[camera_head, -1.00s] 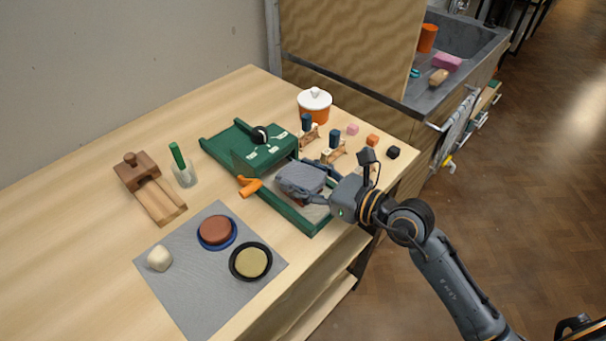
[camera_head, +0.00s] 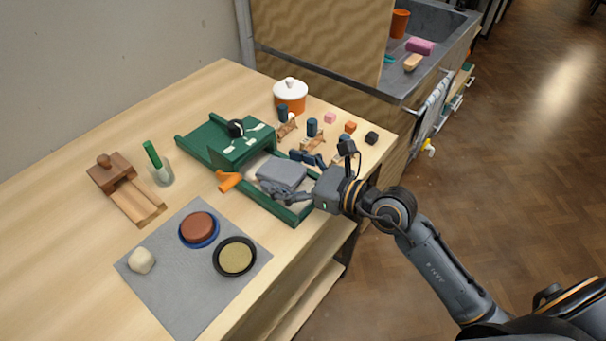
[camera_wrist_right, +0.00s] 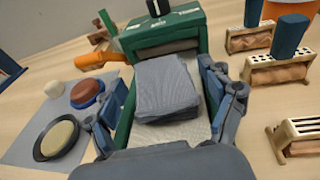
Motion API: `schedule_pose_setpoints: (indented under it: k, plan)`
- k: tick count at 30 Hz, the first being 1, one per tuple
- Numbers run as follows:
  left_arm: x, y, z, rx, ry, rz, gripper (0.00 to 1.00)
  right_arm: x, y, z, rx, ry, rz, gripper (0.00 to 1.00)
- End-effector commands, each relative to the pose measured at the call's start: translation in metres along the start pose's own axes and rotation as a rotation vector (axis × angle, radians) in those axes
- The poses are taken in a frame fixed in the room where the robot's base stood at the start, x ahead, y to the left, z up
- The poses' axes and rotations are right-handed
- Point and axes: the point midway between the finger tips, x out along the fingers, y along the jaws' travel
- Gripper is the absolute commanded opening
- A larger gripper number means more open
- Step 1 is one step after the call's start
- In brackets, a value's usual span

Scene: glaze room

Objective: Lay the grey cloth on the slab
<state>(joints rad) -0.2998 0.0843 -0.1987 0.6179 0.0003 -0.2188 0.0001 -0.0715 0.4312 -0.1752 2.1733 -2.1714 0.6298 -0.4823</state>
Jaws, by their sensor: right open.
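The grey cloth (camera_head: 283,174) lies in a folded-looking, roughly square shape on the bed of the green roller press (camera_head: 292,211). In the right wrist view the cloth (camera_wrist_right: 167,88) has a flat top, and its sides hang down toward the pale bed (camera_wrist_right: 165,134). The slab cannot be seen; whatever lies under the cloth is hidden. My right gripper (camera_head: 297,178) is open, with one finger on each side of the cloth. In the right wrist view the fingers of the right gripper (camera_wrist_right: 161,88) stand apart from the cloth's sides. My left gripper is not in view.
An orange handle (camera_head: 229,181) sticks out beside the press. Small stamps (camera_head: 312,141), coloured cubes (camera_head: 350,127) and a lidded orange pot (camera_head: 290,95) stand behind it. A grey mat (camera_head: 180,296) with discs and a pale lump lies at the front left. A wooden tool (camera_head: 125,190) lies left.

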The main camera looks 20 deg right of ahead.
Motion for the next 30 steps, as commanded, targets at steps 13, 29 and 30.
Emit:
schedule_pose_setpoints:
  k: [13, 29, 30]
  plan:
    - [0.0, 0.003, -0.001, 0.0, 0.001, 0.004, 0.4, -0.087, 0.001, -0.001, -0.001, 0.006, 0.002, 0.82]
    - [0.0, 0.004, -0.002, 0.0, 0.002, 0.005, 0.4, -0.114, 0.0, 0.003, 0.012, -0.012, -0.002, 0.82]
    - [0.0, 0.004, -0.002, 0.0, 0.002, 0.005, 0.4, -0.114, 0.0, 0.006, 0.035, -0.032, -0.008, 0.82]
